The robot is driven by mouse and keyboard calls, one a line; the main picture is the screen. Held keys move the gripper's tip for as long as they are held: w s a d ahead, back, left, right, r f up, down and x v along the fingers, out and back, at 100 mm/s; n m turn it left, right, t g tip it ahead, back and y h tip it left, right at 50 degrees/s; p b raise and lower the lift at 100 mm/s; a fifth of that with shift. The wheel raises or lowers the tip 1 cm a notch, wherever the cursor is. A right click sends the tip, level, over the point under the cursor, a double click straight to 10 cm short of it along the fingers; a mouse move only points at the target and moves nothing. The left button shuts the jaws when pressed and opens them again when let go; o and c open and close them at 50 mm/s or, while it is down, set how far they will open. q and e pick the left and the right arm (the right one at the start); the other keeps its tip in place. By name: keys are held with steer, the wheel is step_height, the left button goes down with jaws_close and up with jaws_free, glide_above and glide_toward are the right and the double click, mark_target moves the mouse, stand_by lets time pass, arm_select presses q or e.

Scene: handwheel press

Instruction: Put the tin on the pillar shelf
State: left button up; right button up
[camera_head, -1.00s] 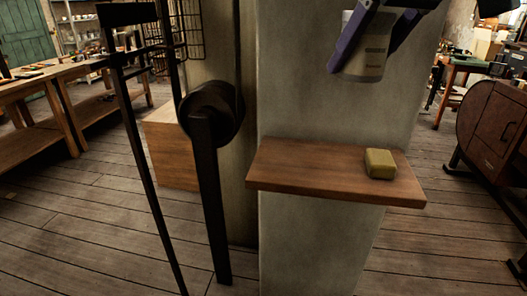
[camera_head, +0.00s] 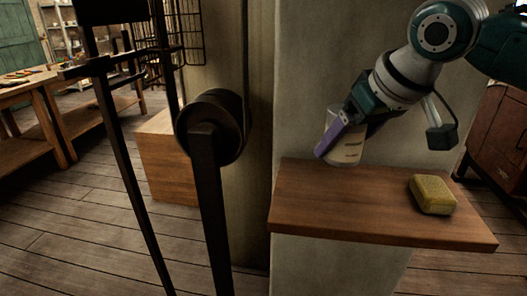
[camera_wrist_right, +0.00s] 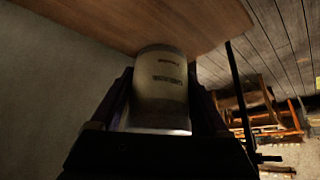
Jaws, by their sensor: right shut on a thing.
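The tin (camera_head: 347,152) is a pale cylinder with a cream label and dark lettering. My right gripper (camera_head: 343,145) has its purple fingers shut around it, near the back left part of the shelf. The tin looks roughly upright, and I cannot tell whether its base touches the board. The pillar shelf (camera_head: 345,205) is a brown wooden board on the pale pillar (camera_head: 310,90). In the right wrist view the tin (camera_wrist_right: 160,85) sits between the dark fingers, with the shelf (camera_wrist_right: 150,20) beyond it. My left gripper is not in view.
A yellow-green block (camera_head: 433,194) lies on the right part of the shelf. The shelf's left and front middle are bare. A black wheel with a long bar (camera_head: 210,125) and a dark metal frame (camera_head: 118,150) stand left of the shelf.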

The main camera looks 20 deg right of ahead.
mark_target(328, 187)
steer(key=shift+f+b, duration=0.3)
steer(key=shift+f, duration=3.25)
steer(key=shift+f, duration=0.15)
steer(key=o, duration=1.6)
steer(key=shift+r, duration=0.4)
steer(key=p+v, duration=0.2)
steer(key=v, duration=0.9)
steer(key=s+a+f+n+g+y, duration=0.1)
steer(key=s+a+f+n, duration=0.1)
steer(key=s+a+f, duration=0.65)
steer(key=s, duration=0.4)
steer(key=s+a+g, duration=0.1)
steer(key=s, duration=0.3)
steer(key=s+g+h, duration=0.1)
steer(key=s, duration=0.3)
steer(key=shift+s+a+f, duration=0.15)
steer(key=shift+s+a, duration=0.1)
steer(key=shift+s, duration=0.05)
